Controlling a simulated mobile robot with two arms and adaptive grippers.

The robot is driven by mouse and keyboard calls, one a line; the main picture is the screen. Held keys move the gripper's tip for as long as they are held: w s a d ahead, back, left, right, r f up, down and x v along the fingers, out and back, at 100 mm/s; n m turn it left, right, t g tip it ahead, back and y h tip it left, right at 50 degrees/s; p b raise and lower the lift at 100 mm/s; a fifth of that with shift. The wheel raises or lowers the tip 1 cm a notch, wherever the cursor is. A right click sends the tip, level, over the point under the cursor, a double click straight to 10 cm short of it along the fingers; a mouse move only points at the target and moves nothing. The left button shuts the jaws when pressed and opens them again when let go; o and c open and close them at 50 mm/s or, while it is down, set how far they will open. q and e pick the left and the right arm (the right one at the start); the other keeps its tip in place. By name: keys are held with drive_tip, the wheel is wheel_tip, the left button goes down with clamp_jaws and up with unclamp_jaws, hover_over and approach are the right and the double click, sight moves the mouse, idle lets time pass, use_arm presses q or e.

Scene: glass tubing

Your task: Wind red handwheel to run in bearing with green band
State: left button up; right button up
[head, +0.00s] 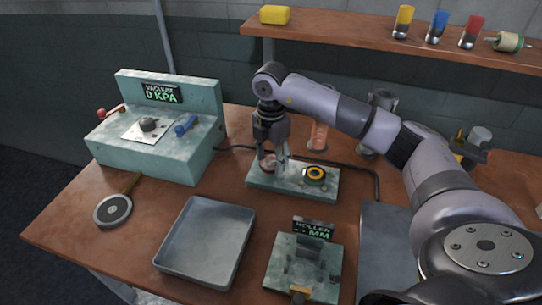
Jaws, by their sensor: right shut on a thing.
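My right gripper (272,153) points down over the left end of a small pale green fixture (291,184) on the bench. It is shut on a reddish round part, which looks like the red handwheel (266,163); the fingers hide much of it. At the fixture's right end sits a dark round part with a yellow ring (315,174), apart from the fingers. I cannot make out a green band on any bearing. My left gripper is not in view.
A grey tray (205,243) and a roller gauge (306,262) stand in front of the fixture. A vacuum unit (160,130) stands at the left, with a round-headed tool (114,209) before it. A reddish cylinder (318,135) stands behind the fixture. A shelf (390,49) runs along the back.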

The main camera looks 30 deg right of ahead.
sight(271, 161)
drive_tip(key=shift+r+m, duration=0.1)
drive_tip(key=shift+m, duration=0.5)
drive_tip(key=o, duration=1.1)
drive_tip(key=shift+o, duration=0.2)
wheel_tip(271, 161, up, 12)
idle(0.4)
